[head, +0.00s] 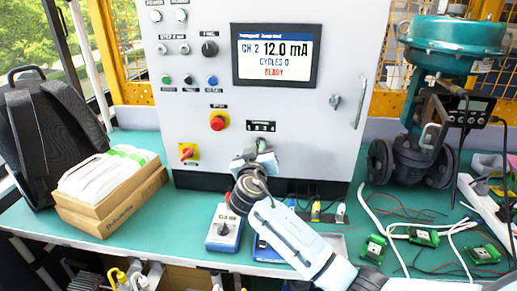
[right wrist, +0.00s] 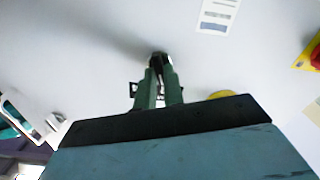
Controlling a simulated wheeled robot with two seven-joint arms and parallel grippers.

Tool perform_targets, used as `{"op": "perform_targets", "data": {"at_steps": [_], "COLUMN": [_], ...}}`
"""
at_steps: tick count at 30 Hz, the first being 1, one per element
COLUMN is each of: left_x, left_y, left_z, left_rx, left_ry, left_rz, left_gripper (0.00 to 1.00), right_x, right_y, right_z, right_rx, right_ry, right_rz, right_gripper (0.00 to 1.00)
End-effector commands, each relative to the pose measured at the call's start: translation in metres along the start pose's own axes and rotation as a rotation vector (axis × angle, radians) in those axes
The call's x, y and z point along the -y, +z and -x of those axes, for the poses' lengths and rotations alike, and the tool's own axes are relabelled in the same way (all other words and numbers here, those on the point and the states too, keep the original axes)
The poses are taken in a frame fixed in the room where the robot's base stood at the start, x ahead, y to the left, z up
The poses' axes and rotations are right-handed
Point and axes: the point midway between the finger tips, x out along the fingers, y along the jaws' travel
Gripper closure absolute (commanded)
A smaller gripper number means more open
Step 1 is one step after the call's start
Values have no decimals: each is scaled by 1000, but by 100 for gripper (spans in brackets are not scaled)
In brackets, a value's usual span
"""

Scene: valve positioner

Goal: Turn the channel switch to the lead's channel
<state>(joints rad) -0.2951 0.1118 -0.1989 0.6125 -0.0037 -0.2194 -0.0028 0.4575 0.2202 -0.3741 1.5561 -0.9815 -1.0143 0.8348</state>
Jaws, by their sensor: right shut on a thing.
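The grey control cabinet (head: 185,110) has a display (head: 276,54) reading CH 2, 12.0 mA, CYCLES 0, READY. A dark label with numbers (head: 261,127) sits above the channel switch, a small dark knob (right wrist: 160,59). My right gripper (head: 258,152) reaches the cabinet front just below that label. In the right wrist view its two green fingers (right wrist: 158,76) are shut on the knob, whose pointer I cannot read. Several leads with coloured plugs, one yellow (head: 315,211), lie at the cabinet's foot, partly behind my arm. My left gripper is not in view.
A red stop button (head: 218,122) and a red-yellow rotary switch (head: 188,152) are left of my gripper. A blue-white meter (head: 224,229) stands below. A green valve (head: 412,130) and green boards (head: 423,236) are right. Boxes (head: 112,200) and a backpack (head: 50,130) are left.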

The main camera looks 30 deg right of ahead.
Motion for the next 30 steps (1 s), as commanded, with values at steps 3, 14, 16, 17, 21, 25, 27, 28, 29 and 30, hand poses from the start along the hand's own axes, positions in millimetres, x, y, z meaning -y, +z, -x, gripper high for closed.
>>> {"op": "perform_targets", "data": {"at_steps": [3,14,16,17,21,25,27,28,29,30], "left_x": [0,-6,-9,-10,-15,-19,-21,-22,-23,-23], "left_y": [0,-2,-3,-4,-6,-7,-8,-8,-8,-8], "left_z": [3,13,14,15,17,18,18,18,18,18], "left_rx": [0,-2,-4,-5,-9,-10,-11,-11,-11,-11], "left_ry": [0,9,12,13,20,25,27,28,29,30], "left_rz": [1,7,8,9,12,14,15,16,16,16], "left_gripper": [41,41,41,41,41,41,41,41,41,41], "right_x": [0,1,1,1,2,2,2,2,2,2], "right_y": [0,-1,-1,0,0,0,0,0,0,1], "right_z": [0,0,0,0,0,0,0,0,0,0], "right_rx": [2,1,0,0,0,0,0,0,0,0], "right_ry": [0,0,0,0,-1,-1,-1,-1,-1,-1], "right_rz": [72,317,354,369,421,449,456,458,460,461], "right_gripper": [100,100,100,100,100,100,100,100,100,100]}}
